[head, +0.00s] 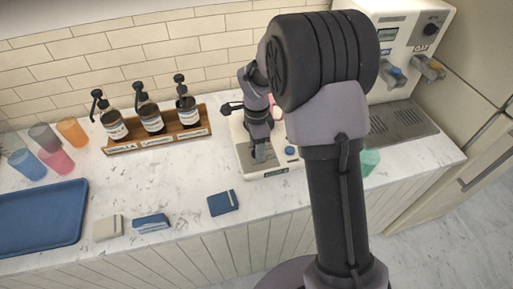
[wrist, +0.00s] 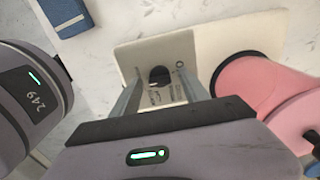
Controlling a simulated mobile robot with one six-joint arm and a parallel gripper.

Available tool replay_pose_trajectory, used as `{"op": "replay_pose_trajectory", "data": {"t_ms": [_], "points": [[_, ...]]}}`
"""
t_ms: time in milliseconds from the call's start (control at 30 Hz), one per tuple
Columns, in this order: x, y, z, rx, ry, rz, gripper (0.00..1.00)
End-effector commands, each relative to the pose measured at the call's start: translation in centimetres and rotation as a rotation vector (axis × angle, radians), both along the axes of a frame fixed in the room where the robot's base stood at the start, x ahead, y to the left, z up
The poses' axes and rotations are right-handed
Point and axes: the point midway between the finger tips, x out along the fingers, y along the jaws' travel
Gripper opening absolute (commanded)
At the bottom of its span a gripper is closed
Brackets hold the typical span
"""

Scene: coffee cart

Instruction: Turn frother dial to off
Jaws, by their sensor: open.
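The frother (head: 270,172) is a cream unit on the marble counter, partly hidden behind my arm in the head view. In the wrist view its front panel (wrist: 183,45) is grey, with a small dark dial (wrist: 160,76) and small markings around it. The dial's exact setting is too small to read. My gripper (wrist: 160,92) is open and points down over the panel. The dial shows between its two fingers; I cannot tell whether they touch it. In the head view my gripper (head: 259,152) is over the frother's front part.
A pink pitcher (wrist: 255,85) stands close on the right in the wrist view. A blue box (head: 223,202) lies on the counter to the left. A wooden rack (head: 158,144) with syrup bottles is farther left. A coffee machine (head: 385,80) is at right. Front-middle counter is mostly free.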

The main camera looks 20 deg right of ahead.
Motion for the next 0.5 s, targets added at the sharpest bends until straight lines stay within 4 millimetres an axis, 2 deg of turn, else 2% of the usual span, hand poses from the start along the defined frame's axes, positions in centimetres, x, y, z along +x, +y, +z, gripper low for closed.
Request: {"op": "replay_pose_trajectory", "data": {"t_ms": [167,433,500], "points": [[0.0,0.0,0.05,0.0,0.0,0.0,0.53],[0.0,0.0,0.07,0.0,0.0,0.001,0.02],[0.0,0.0,0.08,0.0,0.0,0.001,0.0]]}}
